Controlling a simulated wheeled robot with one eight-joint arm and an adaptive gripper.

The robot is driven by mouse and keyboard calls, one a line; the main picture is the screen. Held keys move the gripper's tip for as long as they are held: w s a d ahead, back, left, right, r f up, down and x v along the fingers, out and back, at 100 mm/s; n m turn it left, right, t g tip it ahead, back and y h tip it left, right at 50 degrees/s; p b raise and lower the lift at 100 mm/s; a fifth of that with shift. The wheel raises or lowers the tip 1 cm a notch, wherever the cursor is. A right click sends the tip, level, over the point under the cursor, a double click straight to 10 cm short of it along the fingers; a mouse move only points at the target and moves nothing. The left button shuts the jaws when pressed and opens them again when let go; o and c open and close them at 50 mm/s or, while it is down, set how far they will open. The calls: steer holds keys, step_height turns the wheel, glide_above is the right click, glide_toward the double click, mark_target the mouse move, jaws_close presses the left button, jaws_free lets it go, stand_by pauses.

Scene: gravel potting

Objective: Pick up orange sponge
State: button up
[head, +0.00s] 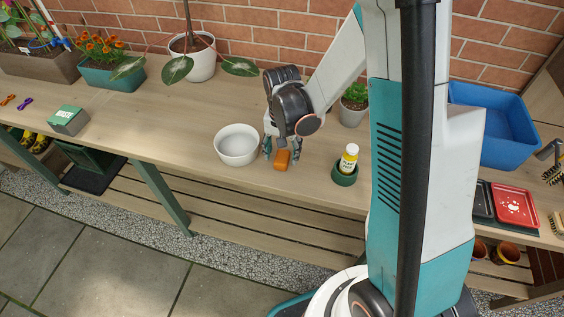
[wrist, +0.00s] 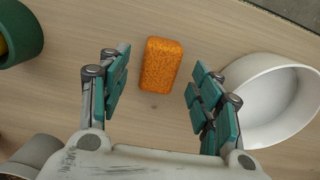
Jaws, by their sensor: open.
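The orange sponge (head: 282,159) lies on the wooden bench, just in front of my gripper (head: 280,147). In the wrist view the orange sponge (wrist: 160,65) is a speckled block with rounded corners, lying flat. My gripper (wrist: 160,92) is open, with its teal finger pads apart on the left and right. The sponge shows between and slightly beyond the fingertips, with a gap on each side. Nothing is held.
A white bowl (head: 237,145) stands close by; in the wrist view the white bowl (wrist: 303,115) is near the right finger. A green pot (head: 344,177) holding a yellow-labelled bottle (head: 349,158) stands on the other side. The bench's front edge is close to the sponge.

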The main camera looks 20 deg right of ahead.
mark_target(282, 157)
step_height(282, 157, down, 3)
steer(key=shift+r+b, duration=0.1)
steer(key=shift+b, duration=0.3)
steer(key=c, duration=1)
steer(key=shift+o, duration=0.2)
steer(key=shift+r, duration=0.1)
step_height(282, 157, up, 20)
steer(key=p, duration=0.7)
